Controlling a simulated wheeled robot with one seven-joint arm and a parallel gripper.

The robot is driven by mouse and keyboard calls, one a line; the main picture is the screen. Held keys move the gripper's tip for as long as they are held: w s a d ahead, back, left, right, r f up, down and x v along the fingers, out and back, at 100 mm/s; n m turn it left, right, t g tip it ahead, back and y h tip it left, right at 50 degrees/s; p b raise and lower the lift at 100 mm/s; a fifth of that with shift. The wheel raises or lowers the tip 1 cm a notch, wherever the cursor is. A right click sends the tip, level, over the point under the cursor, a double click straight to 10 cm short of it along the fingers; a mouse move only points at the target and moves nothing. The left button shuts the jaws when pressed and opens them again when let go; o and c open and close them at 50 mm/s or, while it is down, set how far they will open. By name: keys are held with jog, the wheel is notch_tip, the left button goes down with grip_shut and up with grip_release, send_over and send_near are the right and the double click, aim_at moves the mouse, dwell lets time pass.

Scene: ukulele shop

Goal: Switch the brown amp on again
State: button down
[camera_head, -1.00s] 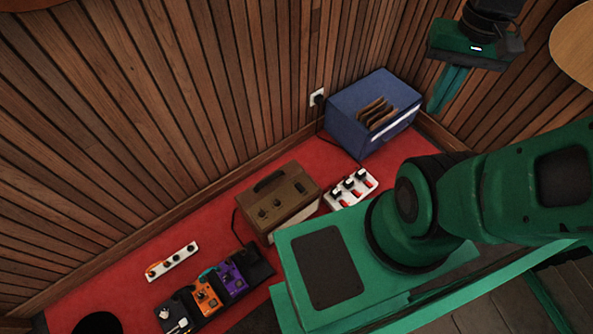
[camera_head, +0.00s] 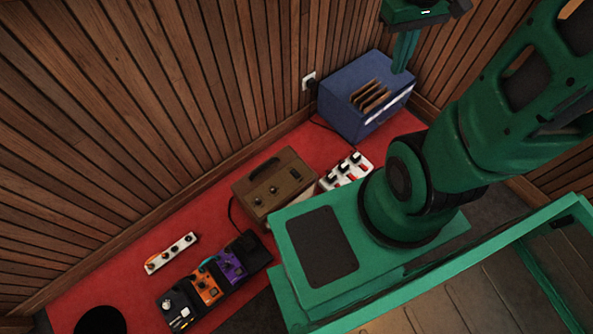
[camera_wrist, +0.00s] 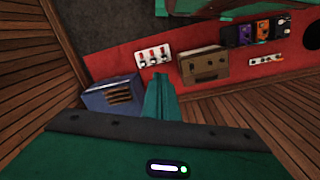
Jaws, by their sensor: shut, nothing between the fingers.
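The brown amp (camera_head: 275,188) stands on the red carpet with a dark handle and knobs on top. It also shows in the wrist view (camera_wrist: 204,66). A white power strip (camera_head: 346,172) with black plugs and red switches lies right of it, partly hidden by my arm; it shows in the wrist view (camera_wrist: 153,56) too. Whether each switch is on or off is too small to tell. My gripper (camera_head: 402,68) is shut and empty, above and right of the blue box in the head view. In the wrist view its fingers (camera_wrist: 159,78) point towards the carpet.
The blue box (camera_head: 350,111) with brown slats stands near a wall outlet (camera_head: 309,81). A pedalboard (camera_head: 217,284) and a second white strip (camera_head: 171,253) lie left of the amp. Wooden slat walls close off the corner.

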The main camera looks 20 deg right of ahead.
jog(key=w+a+f+n, duration=0.3)
jog(key=w+f+n, duration=0.4)
jog(key=w+f, duration=0.45)
jog(key=n, duration=1.6)
send_over(297, 174)
notch_tip(297, 174, down, 39)
jog(key=shift+r+y, duration=0.15)
jog(key=shift+y, duration=0.25)
jog(key=shift+d, duration=0.1)
notch_tip(297, 174, down, 14)
jog(key=shift+r, duration=0.1)
